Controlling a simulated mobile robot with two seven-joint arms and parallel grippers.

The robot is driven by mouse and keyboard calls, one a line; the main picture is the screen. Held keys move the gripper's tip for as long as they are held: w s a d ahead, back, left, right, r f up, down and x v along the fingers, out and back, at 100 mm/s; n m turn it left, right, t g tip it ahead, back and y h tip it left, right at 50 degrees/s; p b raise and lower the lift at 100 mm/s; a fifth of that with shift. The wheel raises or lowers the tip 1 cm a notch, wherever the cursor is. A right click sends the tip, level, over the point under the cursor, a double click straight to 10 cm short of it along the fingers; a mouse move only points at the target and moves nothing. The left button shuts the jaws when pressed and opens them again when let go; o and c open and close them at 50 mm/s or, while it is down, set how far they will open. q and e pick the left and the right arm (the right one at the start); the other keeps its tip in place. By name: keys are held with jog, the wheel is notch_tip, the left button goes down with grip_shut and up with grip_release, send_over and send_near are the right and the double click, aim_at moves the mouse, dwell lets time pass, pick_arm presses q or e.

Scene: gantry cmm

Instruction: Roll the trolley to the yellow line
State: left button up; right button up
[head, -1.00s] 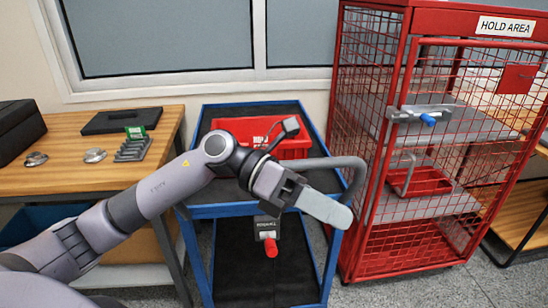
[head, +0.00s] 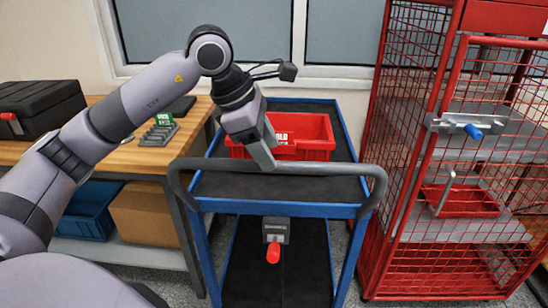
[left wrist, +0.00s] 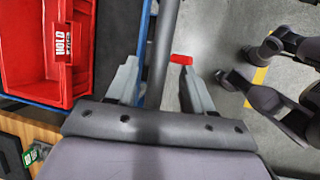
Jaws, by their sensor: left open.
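The trolley (head: 325,211) has a blue frame, dark shelves and a grey push handle (head: 325,170) facing me. My left gripper (head: 262,152) is open at the middle of the handle, pointing down. In the left wrist view, the handle bar (left wrist: 164,45) runs between the two open fingers (left wrist: 160,72); I cannot tell whether they touch it. A grey block with a red knob (head: 273,253) sits low on the trolley front. A yellow strip on the floor (left wrist: 257,84), possibly the line, is partly hidden in the wrist view. My right gripper is not in view.
A red bin (head: 318,132) rides on the trolley's top shelf. A red mesh cage (head: 425,265) stands close on the right. A wooden bench (head: 190,130) with a black case (head: 40,105) stands on the left. A window wall is behind.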

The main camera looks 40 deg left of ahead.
pick_arm(q)
jog(key=shift+x, duration=1.65)
grip_shut()
